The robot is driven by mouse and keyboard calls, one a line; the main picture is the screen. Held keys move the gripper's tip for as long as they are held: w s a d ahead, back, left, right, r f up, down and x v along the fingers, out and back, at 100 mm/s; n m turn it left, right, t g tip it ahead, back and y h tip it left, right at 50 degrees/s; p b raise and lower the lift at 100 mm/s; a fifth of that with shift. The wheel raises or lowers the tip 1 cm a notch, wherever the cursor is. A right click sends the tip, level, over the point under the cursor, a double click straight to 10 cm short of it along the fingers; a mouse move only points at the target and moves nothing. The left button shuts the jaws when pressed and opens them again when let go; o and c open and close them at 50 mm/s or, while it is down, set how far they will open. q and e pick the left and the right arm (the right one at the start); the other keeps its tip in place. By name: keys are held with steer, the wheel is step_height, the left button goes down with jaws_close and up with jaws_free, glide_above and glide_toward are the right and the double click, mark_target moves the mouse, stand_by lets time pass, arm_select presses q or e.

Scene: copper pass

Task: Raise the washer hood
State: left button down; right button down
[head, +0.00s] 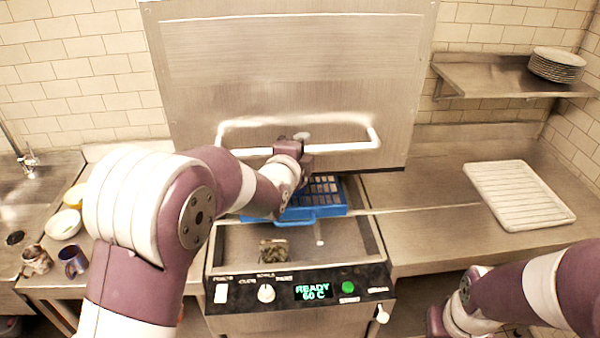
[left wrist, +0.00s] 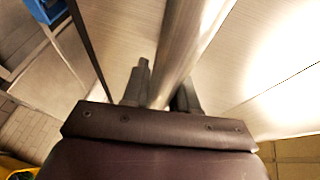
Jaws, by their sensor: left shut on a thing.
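The washer hood (head: 290,70) is a large brushed-steel box standing raised above the washer bed, with a gap under its lower edge. Its bar handle (head: 345,146) runs across the front near the bottom. My left gripper (head: 303,146) is shut on the handle near its middle. In the left wrist view the handle (left wrist: 184,50) passes between the fingers of my left gripper (left wrist: 163,92). A blue rack (head: 328,208) sits in the washer under the hood, partly hidden by my left arm. My right arm shows at lower right; its gripper (head: 437,322) is partly cut off by the frame edge.
The control panel (head: 300,292) reads READY 60 C. A white drying rack (head: 518,195) lies on the right counter, and stacked plates (head: 557,65) stand on the shelf. Bowls (head: 64,223) and mugs (head: 73,262) stand at left.

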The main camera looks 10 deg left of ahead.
arm_select(q)
step_height(320, 180, up, 8)
steer(key=shift+f+p, duration=0.1)
steer(key=shift+p, duration=0.75)
steer(key=c, duration=1)
jaws_free()
steer(key=shift+o, duration=0.2)
steer(key=shift+f, duration=0.1)
steer(key=shift+s, duration=0.15)
steer(key=b+v, duration=0.5)
steer(key=v, duration=0.7)
